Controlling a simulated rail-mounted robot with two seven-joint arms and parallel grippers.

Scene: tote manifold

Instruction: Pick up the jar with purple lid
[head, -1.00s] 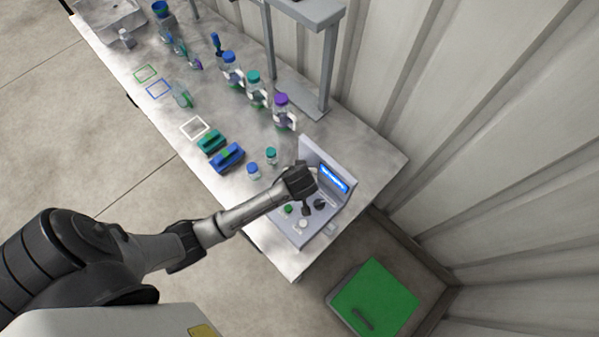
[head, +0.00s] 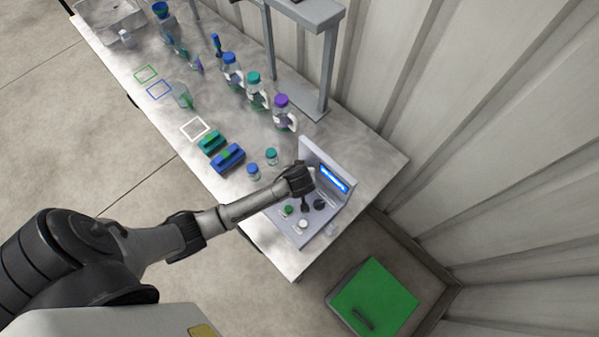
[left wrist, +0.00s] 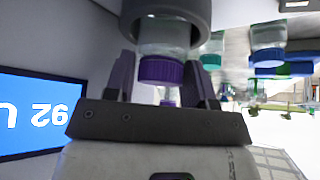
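A small clear jar with a purple lid (left wrist: 161,70) is in the left wrist view, which shows the scene upside down. Its clear body meets a dark grey round part (left wrist: 166,14) at the picture's top. My left gripper (left wrist: 160,82) has one finger on each side of the purple lid; whether they press on it cannot be told. In the head view my left gripper (head: 304,206) is over the grey device (head: 289,225) at the bench's near end, and I cannot make out the jar there. My right gripper is not in view.
The device has a lit blue screen (head: 334,179) close beside the gripper. Blue-lidded (head: 253,172) and teal-lidded (head: 271,157) small jars stand left of it. A larger handled bottle with a purple lid (head: 282,101) stands farther back. A green-topped bin (head: 375,295) is on the floor.

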